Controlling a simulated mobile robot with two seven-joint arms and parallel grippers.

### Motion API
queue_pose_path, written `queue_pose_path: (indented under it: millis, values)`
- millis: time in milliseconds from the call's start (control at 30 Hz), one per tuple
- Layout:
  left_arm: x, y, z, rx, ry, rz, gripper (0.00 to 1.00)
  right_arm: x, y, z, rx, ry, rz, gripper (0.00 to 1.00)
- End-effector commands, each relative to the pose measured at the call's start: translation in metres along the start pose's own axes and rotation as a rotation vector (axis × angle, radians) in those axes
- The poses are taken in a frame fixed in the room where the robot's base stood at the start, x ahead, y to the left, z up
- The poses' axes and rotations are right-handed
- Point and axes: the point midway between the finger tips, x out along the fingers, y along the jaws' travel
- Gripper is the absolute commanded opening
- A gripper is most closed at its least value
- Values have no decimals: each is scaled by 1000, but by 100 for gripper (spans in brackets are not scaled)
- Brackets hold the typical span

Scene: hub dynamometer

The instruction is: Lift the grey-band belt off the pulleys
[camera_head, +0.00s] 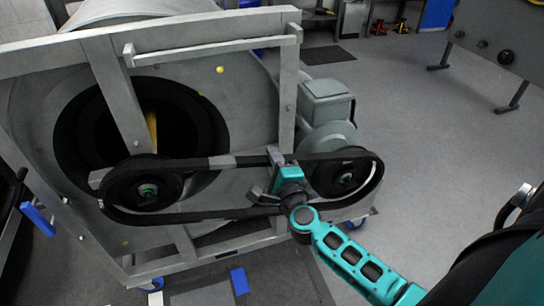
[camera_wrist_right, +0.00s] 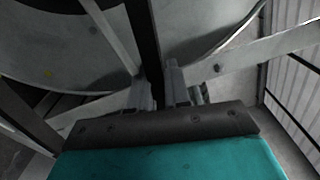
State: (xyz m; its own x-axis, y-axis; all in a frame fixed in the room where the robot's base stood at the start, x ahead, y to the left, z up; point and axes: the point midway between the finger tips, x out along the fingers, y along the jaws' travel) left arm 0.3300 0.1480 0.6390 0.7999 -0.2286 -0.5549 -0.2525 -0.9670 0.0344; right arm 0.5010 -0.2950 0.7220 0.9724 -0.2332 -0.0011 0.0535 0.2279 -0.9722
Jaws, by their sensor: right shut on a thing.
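The black belt (camera_head: 220,215) is one long loop around the left pulley (camera_head: 148,190) and the right pulley (camera_head: 346,178). Its grey band (camera_head: 222,161) is on the upper run, left of my right gripper. My right gripper (camera_head: 268,174) reaches in from the lower right, between the pulleys. Its jaws are shut on the belt. In the right wrist view the dark belt strip (camera_wrist_right: 146,45) runs down between the two fingers (camera_wrist_right: 159,95). The exact contact is partly hidden by the gripper. My left gripper is not in view.
A grey metal frame (camera_head: 220,35) and a large drum stand behind the belt. A grey motor housing (camera_head: 328,105) is behind the right pulley. A blue item (camera_head: 240,281) lies low in front. The floor (camera_head: 440,140) to the right is clear.

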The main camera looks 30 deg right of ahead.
Motion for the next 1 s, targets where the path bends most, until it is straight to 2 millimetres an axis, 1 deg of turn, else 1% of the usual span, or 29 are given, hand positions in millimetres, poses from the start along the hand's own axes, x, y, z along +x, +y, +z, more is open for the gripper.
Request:
queue_pose_path:
  millis: [167,567,1000]
  values:
    - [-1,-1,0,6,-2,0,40,-4,-2,0,2,0,-3,0]
    - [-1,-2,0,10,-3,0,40,-5,-1,0,1,0,-3,0]
    - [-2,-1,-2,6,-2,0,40,-18,-1,0,0,0,-2,0]
